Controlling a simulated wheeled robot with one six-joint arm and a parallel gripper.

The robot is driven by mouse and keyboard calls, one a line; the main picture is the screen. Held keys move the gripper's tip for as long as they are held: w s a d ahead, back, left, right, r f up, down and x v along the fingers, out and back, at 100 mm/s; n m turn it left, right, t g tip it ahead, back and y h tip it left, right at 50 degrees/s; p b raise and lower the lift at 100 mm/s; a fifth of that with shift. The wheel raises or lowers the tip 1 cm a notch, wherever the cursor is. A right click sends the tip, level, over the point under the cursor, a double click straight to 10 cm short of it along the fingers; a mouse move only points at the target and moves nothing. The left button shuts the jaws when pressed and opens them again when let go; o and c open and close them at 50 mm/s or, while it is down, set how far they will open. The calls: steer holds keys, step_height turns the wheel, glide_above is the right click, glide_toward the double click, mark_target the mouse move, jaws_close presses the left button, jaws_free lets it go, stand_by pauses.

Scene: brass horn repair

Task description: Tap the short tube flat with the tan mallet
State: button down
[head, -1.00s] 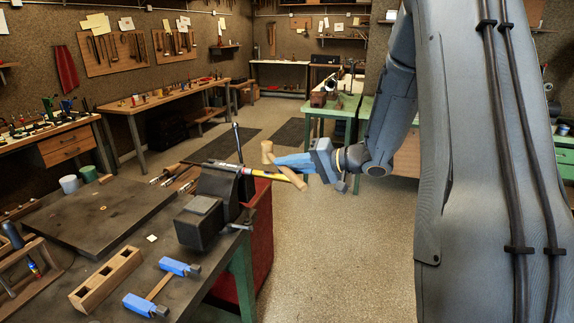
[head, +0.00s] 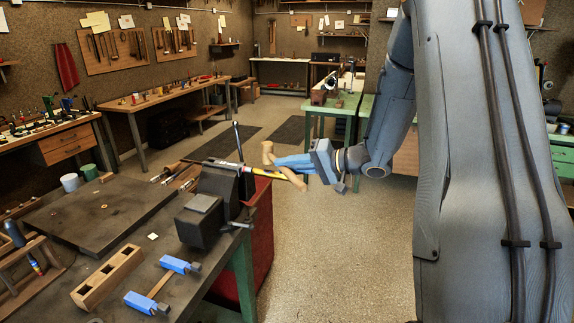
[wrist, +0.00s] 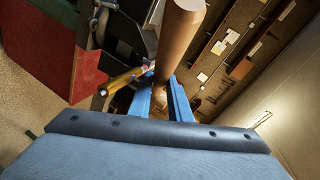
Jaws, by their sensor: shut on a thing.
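My gripper (head: 279,161) is shut on the tan mallet (head: 267,148), to the right of the vise (head: 218,190). The mallet's one end stands up beyond my fingers and the other slants down to the right. In the wrist view the mallet (wrist: 178,40) rises large from between my blue fingers (wrist: 160,95). A thin rod clamped in the vise sticks out to the right, with a yellow tube-like section (head: 283,174) near its end, beside the mallet. This yellow part (wrist: 122,81) also shows left of my fingers in the wrist view. I cannot tell whether mallet and tube touch.
The dark bench (head: 103,214) holds a wooden block with square holes (head: 107,277), a blue-ended clamp (head: 160,285) and a flat dark plate. A red cabinet (head: 262,235) stands beneath the vise. The floor (head: 325,250) right of the bench is clear.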

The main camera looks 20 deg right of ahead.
step_height(320, 180, down, 3)
steer(key=shift+f+b, duration=0.15)
steer(key=shift+b, duration=0.15)
step_height(320, 180, up, 3)
steer(key=shift+p, duration=0.4)
stand_by(0.6)
steer(key=shift+w+d+r+m, duration=0.1)
steer(key=shift+r+m, duration=0.2)
steer(key=shift+r, duration=0.25)
stand_by(0.6)
